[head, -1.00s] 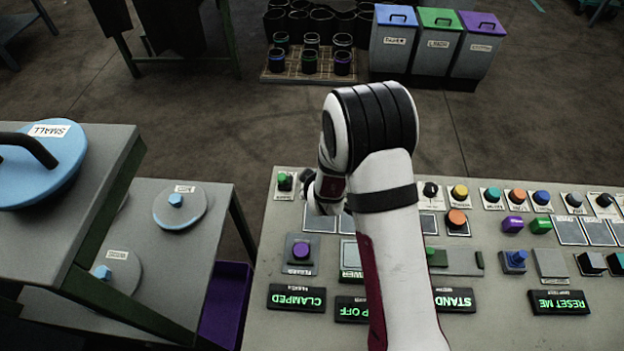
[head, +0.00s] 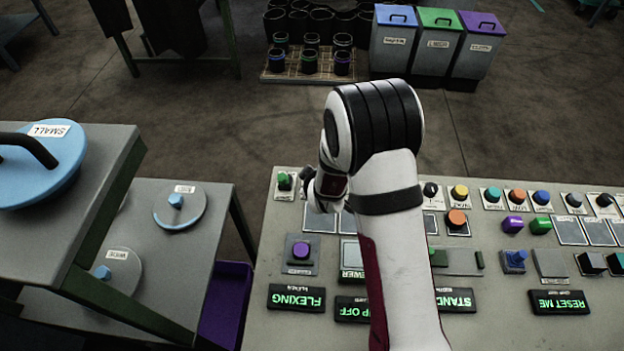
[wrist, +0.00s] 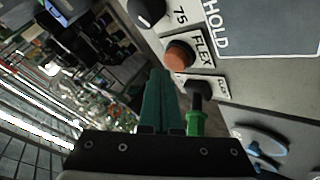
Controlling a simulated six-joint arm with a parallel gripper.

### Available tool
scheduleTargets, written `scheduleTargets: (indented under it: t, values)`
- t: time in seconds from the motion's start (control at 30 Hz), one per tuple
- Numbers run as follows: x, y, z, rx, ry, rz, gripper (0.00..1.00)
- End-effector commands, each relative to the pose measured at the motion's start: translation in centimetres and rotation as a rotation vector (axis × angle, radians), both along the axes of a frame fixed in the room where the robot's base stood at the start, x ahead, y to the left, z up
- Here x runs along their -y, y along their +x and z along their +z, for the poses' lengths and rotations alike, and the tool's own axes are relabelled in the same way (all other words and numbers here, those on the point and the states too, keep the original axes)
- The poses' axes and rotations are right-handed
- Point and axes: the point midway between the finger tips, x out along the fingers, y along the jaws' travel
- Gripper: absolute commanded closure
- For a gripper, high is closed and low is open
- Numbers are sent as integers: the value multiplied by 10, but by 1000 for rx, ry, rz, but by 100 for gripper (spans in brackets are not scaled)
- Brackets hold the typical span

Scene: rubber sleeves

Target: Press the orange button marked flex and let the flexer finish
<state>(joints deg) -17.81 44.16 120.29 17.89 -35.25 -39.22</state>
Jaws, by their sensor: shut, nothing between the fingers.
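The orange button (wrist: 180,54) marked FLEX shows in the wrist view, just beyond and to the right of my fingertips. My gripper (wrist: 160,74) has its green fingers shut together with nothing between them. The tips are close to the button; I cannot tell whether they touch it. In the head view my gripper (head: 308,186) is at the far left of the control panel (head: 268,250), and the flex button is hidden there. A display (head: 296,299) at the panel's near left reads FLEXING, upside down in this view.
A green-handled control (wrist: 195,122) stands close to my fingers. A purple button (head: 301,251) sits nearer on the panel, and an orange button (head: 457,218) lies to its right. A side table (head: 205,250) with round lids stands left, across a gap.

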Motion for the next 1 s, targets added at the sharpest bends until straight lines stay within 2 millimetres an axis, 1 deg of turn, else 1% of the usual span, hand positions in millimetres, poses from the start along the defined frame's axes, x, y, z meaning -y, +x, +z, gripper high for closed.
scheduleTargets:
  t: [0.37,0.8,1.0]
  values:
    - [0,0,6,2,0,1,100]
    - [0,0,48,2,0,1,100]
    - [0,0,53,0,-1,1,100]
